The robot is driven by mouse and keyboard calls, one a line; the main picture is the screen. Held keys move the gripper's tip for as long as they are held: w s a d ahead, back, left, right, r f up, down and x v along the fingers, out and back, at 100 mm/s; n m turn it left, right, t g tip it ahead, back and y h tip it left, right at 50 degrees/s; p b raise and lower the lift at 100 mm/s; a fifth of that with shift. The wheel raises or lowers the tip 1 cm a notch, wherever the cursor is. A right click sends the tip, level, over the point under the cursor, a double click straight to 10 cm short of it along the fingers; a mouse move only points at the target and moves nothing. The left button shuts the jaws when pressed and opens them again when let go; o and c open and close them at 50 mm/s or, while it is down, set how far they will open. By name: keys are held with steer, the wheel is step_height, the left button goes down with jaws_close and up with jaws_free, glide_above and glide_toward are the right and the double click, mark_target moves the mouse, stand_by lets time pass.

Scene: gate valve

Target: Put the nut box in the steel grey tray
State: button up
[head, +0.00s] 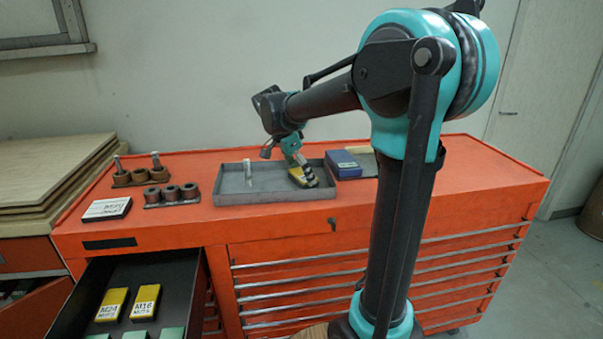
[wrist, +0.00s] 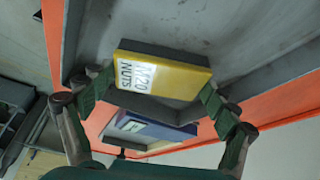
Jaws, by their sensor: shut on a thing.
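The nut box (head: 297,178) is yellow with a dark side, and in the wrist view (wrist: 165,72) its white label reads M20 NUTS. My gripper (head: 306,173) is shut on it, with one green finger at each end of the box in the wrist view (wrist: 152,95). The steel grey tray (head: 228,198) lies on the orange cabinet top. The box is at the right part of the tray, inside its outline in the head view. I cannot tell whether its underside touches the tray floor. The tray also shows behind the box in the wrist view (wrist: 190,25).
A small metal pin (head: 247,170) stands in the tray's left part. A blue box (head: 343,163) lies just right of the tray. Bushing racks (head: 171,195) and a white-labelled box (head: 107,209) are at left. An open drawer (head: 180,280) below holds M24 and M16 boxes (head: 146,300).

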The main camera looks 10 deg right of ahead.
steer(key=o, duration=1.4)
steer(key=shift+f, duration=0.1)
steer(key=v, duration=1.2)
